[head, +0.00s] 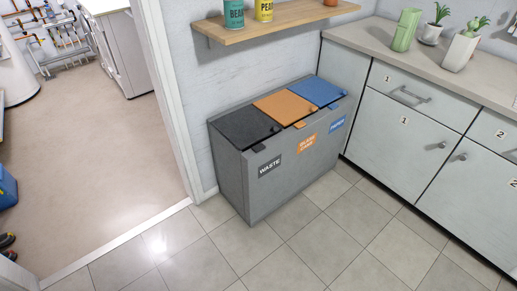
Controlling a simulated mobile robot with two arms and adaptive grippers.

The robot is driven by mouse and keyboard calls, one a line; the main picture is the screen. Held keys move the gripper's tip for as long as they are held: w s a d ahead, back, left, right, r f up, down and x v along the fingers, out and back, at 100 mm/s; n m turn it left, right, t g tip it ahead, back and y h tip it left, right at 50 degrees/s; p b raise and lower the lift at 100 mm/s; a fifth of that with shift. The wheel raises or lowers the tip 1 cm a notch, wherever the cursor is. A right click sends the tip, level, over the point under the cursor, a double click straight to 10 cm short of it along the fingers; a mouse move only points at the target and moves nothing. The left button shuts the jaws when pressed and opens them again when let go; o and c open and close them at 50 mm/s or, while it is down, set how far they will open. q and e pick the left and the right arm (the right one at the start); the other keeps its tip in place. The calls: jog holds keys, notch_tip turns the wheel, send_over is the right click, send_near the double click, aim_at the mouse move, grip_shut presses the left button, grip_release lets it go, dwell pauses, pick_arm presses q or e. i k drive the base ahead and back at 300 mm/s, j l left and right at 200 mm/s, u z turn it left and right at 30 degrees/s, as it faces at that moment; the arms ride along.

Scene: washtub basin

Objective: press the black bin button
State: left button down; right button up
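A grey three-part bin (252,190) stands on the tiled floor against the wall, in the middle of the head view. Its lids are black (243,125), orange (283,106) and blue (317,90), from left to right, and all look shut. A small black button (259,147) sits at the front edge below the black lid, above the "WASTE" label (269,167). An orange button (299,125) and a blue button (333,106) sit by the other lids. Neither of my grippers is in view.
A wooden shelf (275,22) with cans hangs above the bin. Grey cabinets (404,130) with a worktop (440,62) stand to the right. A door frame (164,90) is close on the left. The tiled floor (290,250) in front is clear.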

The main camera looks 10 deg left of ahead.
aim_at(257, 148)
jog(key=u, duration=0.5)
jog(key=i+l+u, duration=0.55)
jog(key=l+u, duration=0.15)
jog(key=l, duration=0.15)
jog(key=i+l+u, duration=0.2)
jog(key=l, duration=0.15)
jog(key=i+l, duration=0.15)
jog(key=l, duration=0.3)
jog(key=i+l, duration=0.15)
jog(key=l, duration=0.3)
jog(key=i+l+u, duration=0.1)
jog(key=l, duration=0.3)
jog(key=i+l, duration=0.15)
jog(key=l, duration=0.3)
jog(key=i+l, duration=0.15)
jog(key=l, duration=0.3)
jog(key=u, duration=0.05)
